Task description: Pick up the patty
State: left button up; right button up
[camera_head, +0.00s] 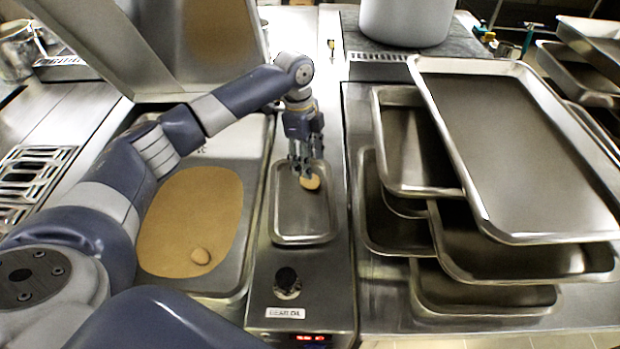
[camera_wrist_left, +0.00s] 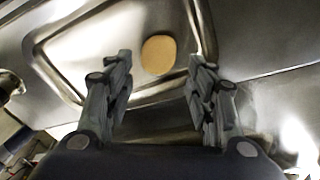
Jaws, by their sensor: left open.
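A round tan patty (camera_head: 310,182) lies in the small steel tray (camera_head: 303,239), toward its far right part. My left gripper (camera_head: 307,174) is just above it, with the fingers pointing down and covering part of it. In the left wrist view the patty (camera_wrist_left: 158,55) lies beyond the fingertips, between their lines. The left gripper (camera_wrist_left: 160,80) is open and empty in that view. The tray (camera_wrist_left: 60,80) shows around the patty there. My right gripper is not in view.
The brown oval griddle surface (camera_head: 190,215) has a raised lid (camera_head: 150,45) behind it. Stacked steel pans (camera_head: 540,130) crowd the right counter, close to the small tray. A large pot (camera_head: 405,22) stands at the back. A black knob (camera_head: 287,279) sits in front of the tray.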

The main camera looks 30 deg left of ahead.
aim_at(310, 181)
pick_arm(q)
notch_tip(310, 181, down, 4)
jog(key=shift+s+d+f+p, duration=0.15)
jog(key=shift+f+p, duration=0.05)
jog(key=shift+p, duration=0.65)
jog(key=shift+f, duration=0.45)
jog(key=c, duration=0.8)
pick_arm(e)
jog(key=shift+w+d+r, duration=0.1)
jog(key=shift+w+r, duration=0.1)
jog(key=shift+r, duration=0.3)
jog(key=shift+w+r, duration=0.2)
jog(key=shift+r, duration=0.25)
